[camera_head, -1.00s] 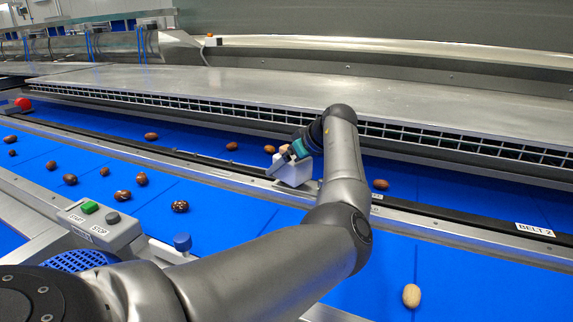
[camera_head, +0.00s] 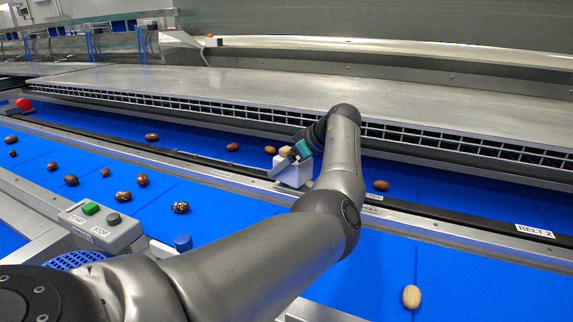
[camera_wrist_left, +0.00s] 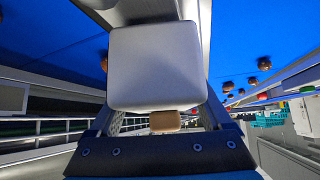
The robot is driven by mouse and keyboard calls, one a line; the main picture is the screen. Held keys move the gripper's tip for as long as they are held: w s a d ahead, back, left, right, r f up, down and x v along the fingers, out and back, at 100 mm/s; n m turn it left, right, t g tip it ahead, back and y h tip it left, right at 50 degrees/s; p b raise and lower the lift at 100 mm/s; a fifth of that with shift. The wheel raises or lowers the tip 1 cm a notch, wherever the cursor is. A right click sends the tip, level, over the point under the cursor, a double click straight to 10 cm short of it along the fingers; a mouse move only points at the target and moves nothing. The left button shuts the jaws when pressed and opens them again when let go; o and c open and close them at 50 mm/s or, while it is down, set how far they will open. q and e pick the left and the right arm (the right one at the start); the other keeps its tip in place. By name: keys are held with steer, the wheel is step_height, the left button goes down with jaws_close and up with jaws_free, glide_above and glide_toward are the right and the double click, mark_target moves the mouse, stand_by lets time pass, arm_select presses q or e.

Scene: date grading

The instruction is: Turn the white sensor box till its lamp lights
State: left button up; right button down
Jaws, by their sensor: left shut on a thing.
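The white sensor box (camera_head: 293,175) sits at the divider rail between the two blue belts in the head view. My left gripper (camera_head: 299,154) reaches down to it from the upper right and is shut on it. In the left wrist view the box (camera_wrist_left: 157,62) fills the upper middle, its plain pale face towards the camera, between my fingers. A small tan block (camera_wrist_left: 165,121) shows just below it, between the fingers; I cannot tell whether it belongs to the box. No lit lamp shows on the visible faces. My right gripper is not in view.
Several brown dates (camera_head: 142,180) lie scattered on the belts, with a pale one (camera_head: 411,297) at lower right. A START/STOP control box (camera_head: 100,226) stands at lower left. A metal cover with a grille (camera_head: 215,107) runs behind the far belt. A red ball-shaped thing (camera_head: 24,104) is at far left.

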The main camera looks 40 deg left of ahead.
mark_target(307, 161)
arm_select(q)
steer(key=shift+s+n+g, duration=0.1)
steer(key=shift+n+g, duration=0.5)
steer(key=shift+n, duration=0.2)
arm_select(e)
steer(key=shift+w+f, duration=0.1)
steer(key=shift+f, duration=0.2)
arm_select(q)
steer(key=o, duration=1.2)
steer(key=shift+c, duration=0.2)
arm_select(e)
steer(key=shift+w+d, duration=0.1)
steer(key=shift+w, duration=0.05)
arm_select(q)
steer(key=shift+d+r, duration=0.4)
steer(key=shift+r, duration=0.05)
steer(key=p+v, duration=0.1)
steer(key=v, duration=0.6)
steer(key=shift+d+r, duration=0.1)
steer(key=shift+r, duration=0.1)
steer(key=p+v, duration=0.2)
steer(key=v, duration=0.4)
steer(key=shift+d+r, duration=0.2)
steer(key=shift+d, duration=0.05)
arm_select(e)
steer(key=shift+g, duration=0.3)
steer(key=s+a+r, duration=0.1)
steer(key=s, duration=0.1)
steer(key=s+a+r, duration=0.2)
